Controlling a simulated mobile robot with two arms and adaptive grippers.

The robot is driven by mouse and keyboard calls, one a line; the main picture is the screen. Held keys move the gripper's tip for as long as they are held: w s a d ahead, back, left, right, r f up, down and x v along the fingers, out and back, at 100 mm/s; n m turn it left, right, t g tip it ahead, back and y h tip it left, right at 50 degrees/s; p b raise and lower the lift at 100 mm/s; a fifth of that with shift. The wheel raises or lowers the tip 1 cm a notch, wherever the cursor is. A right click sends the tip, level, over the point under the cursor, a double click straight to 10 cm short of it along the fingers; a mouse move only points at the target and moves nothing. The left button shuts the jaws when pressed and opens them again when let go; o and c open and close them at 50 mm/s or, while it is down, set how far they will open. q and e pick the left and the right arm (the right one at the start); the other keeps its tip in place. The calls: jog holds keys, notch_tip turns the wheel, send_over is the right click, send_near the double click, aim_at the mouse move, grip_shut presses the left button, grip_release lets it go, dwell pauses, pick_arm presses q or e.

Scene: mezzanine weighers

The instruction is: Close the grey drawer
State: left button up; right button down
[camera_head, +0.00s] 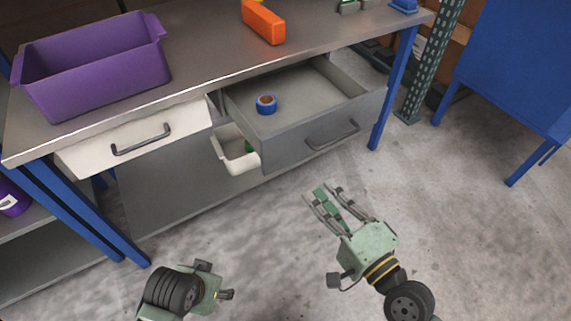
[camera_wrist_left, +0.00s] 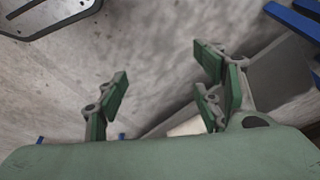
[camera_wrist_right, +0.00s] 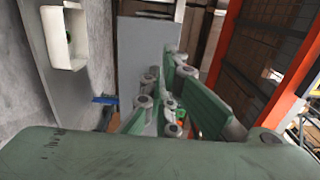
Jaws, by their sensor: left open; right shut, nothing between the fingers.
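The grey drawer (camera_head: 290,137) stands pulled out from under the workbench, at the centre of the head view. Its front carries a dark bar handle (camera_head: 332,136), and a blue tape roll (camera_head: 267,104) lies inside. My right gripper (camera_head: 323,192) is shut and empty, in front of and below the drawer front, apart from it. Its fingers (camera_wrist_right: 165,95) also show in the right wrist view, tips close together. My left gripper (camera_head: 218,280) is open and empty at the bottom of the head view, well away from the drawer. Its spread fingers show in the left wrist view (camera_wrist_left: 165,88).
A white drawer (camera_head: 140,140) at the left looks shut. A white bin (camera_head: 234,158) with something green sits beneath the bench, left of the grey drawer. A purple crate (camera_head: 95,80) and an orange block (camera_head: 264,22) are on the benchtop. Blue legs flank it; the front floor is clear.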

send_near(282, 145)
jog(key=x, duration=0.6)
jog(key=shift+w+a, duration=0.2)
jog(key=shift+a, duration=0.05)
pick_arm(q)
jog(key=shift+r, duration=0.45)
pick_arm(e)
jog(key=shift+w+a+f, duration=0.1)
jog(key=shift+w, duration=0.05)
